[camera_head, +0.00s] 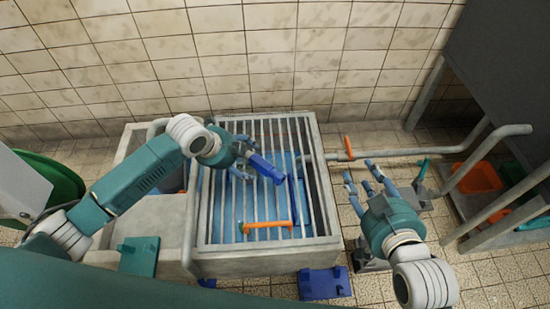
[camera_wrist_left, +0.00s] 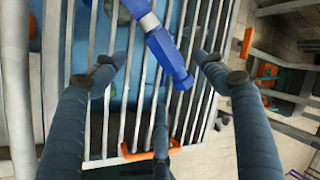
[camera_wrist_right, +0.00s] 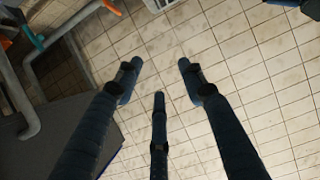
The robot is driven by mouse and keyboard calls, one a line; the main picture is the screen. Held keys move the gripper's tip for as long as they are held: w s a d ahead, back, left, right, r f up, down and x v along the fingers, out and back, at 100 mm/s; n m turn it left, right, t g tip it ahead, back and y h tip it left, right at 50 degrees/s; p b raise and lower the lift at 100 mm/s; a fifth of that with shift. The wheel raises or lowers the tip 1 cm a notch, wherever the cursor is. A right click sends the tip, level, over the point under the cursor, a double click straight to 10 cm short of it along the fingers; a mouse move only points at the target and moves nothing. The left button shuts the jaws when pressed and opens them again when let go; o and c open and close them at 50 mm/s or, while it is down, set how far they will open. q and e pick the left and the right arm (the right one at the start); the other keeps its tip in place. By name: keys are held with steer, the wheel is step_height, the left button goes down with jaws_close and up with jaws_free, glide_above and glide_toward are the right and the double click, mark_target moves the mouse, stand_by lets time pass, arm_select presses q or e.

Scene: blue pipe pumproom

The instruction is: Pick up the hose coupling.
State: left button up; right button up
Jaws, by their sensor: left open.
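The blue object that looks like the hose coupling (camera_head: 267,168) lies over the bars of the metal grating. It is a stubby cylinder with a wider, faceted end. In the left wrist view the coupling (camera_wrist_left: 170,58) shows between and beyond my spread fingers, with a clear gap on each side. My left gripper (camera_head: 246,168) is open beside the coupling's left end in the head view; contact cannot be told. My right gripper (camera_head: 362,182) is open and empty right of the grating, and its wrist view (camera_wrist_right: 160,85) shows only floor between the fingers.
The grating (camera_head: 207,205) tops a concrete basin with blue below. An orange-handled thing (camera_head: 265,225) lies near its front. A pipe with an orange lever (camera_head: 348,148) runs right from the basin. A grey rack (camera_head: 500,215) with an orange bin (camera_head: 478,178) stands at right.

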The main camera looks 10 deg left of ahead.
mark_target(259, 167)
arm_select(q)
steer(key=b+x, duration=0.2)
steer(key=x, duration=0.2)
steer(key=shift+f, duration=0.4)
steer(key=shift+d+f, duration=0.2)
steer(key=shift+f, duration=0.05)
arm_select(e)
step_height(259, 167, up, 12)
steer(key=w+a+t+y, duration=0.2)
steer(key=a+t, duration=0.1)
steer(key=t, duration=0.3)
arm_select(q)
steer(key=shift+b+x, duration=0.85)
steer(key=shift+x, duration=0.35)
steer(key=x, duration=0.1)
steer(key=b+x, duration=0.1)
steer(key=shift+w+d+f, duration=0.1)
steer(key=shift+w+d, duration=0.05)
steer(key=shift+d, duration=0.15)
arm_select(e)
steer(key=s+r+t+y, duration=0.1)
steer(key=s+r+t, duration=0.2)
steer(key=r, duration=0.3)
steer(key=s+r+t+y, duration=0.1)
steer(key=s+r+t, duration=0.2)
steer(key=r, duration=0.4)
steer(key=shift+s+d+n+t+y, duration=0.2)
steer(key=shift+d+n+t+y, duration=0.1)
steer(key=shift+t, duration=0.1)
